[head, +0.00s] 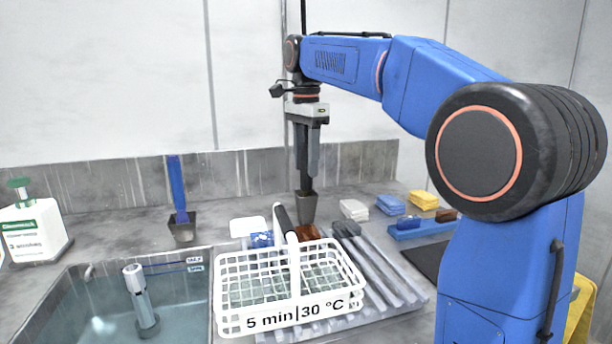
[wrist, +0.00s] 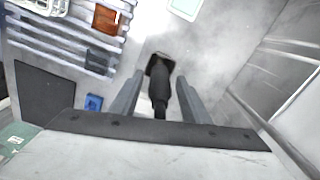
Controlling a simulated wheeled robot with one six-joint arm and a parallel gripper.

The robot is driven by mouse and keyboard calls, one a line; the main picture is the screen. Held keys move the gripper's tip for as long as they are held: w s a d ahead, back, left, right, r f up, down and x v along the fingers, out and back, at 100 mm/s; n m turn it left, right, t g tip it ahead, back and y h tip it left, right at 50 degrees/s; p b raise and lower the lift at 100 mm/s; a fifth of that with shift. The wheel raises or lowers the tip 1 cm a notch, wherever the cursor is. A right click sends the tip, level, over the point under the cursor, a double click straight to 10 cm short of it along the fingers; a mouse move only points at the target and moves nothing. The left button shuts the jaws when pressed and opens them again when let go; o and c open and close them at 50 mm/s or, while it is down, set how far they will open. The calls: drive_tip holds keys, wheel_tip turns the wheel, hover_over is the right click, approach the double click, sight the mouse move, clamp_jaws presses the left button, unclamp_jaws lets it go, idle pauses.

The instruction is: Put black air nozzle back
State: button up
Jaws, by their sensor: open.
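The black air nozzle (wrist: 159,85) stands in a small dark grey holder (head: 304,208) at the back of the counter, near the splash wall. In the wrist view its handle rises from the dark mouth of the holder (wrist: 159,62) toward my camera. My gripper (head: 307,172) points straight down over the holder in the head view. In the wrist view my gripper (wrist: 155,88) is open, with one finger on each side of the nozzle and a visible gap to each. In the head view the fingers largely hide the nozzle.
A white basket (head: 290,275) labelled "5 min|30 °C" stands in front on a ribbed grey rack (head: 385,280). A similar holder with a blue handle (head: 177,190) is at left, behind the water-filled sink (head: 110,310). Coloured blocks (head: 390,204) lie at right.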

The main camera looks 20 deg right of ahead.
wheel_tip(320, 180, up, 7)
drive_tip(key=shift+r, duration=0.35)
idle(0.3)
